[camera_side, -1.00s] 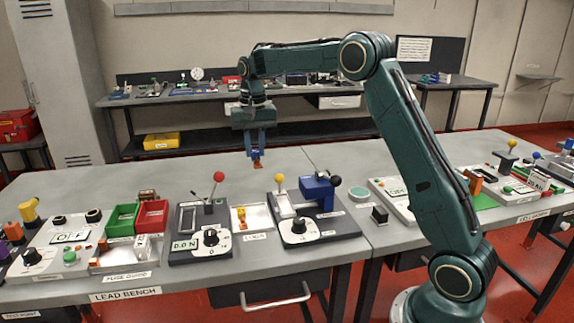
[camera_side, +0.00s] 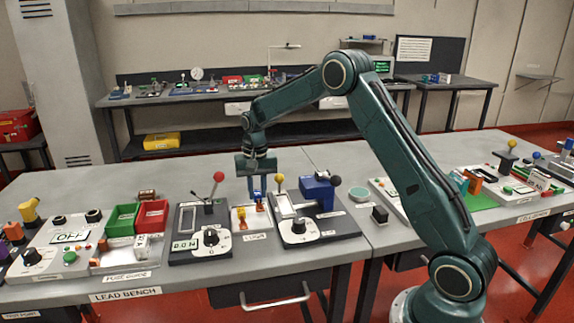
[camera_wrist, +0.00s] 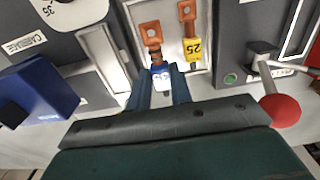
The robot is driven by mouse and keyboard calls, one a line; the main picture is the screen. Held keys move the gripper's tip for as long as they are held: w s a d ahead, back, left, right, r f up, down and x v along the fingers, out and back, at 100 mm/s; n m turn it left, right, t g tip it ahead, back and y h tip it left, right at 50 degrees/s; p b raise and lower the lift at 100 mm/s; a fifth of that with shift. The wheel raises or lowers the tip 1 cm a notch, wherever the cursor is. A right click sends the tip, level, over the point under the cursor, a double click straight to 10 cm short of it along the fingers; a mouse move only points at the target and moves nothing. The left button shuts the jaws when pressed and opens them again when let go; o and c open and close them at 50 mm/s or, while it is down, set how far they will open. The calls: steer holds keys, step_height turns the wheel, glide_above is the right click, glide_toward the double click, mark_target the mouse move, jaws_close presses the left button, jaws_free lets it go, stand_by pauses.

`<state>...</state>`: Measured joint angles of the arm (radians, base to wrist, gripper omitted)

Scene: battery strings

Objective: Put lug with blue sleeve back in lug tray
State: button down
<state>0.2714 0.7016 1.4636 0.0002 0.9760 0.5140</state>
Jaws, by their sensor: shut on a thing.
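My gripper (camera_side: 258,199) points down over the lug tray (camera_side: 262,222), a white tray between two dark grey bench devices. It is shut on a copper lug (camera_wrist: 152,34) whose sleeve (camera_wrist: 161,78), marked 35, sits between the fingers (camera_wrist: 159,84); the fingers hide much of the sleeve and its blue barely shows. A second copper lug with a yellow sleeve marked 25 (camera_wrist: 193,48) lies in the tray beside the held one. The held lug is over or in the tray's right part; I cannot tell whether it touches the floor.
A device with a red-knobbed lever (camera_side: 218,177) stands left of the tray. A device with a yellow knob (camera_side: 279,179) and a blue block (camera_side: 318,192) stands close on the right. Green (camera_side: 122,219) and red (camera_side: 152,215) bins are further left. Bench behind the tray is clear.

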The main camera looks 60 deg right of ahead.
mark_target(257, 194)
steer(key=shift+f, duration=2.15)
steer(key=shift+f, duration=0.1)
steer(key=c, duration=1.3)
jaws_free()
steer(key=shift+o, duration=0.2)
step_height(257, 194, up, 11)
steer(key=shift+r, duration=0.65)
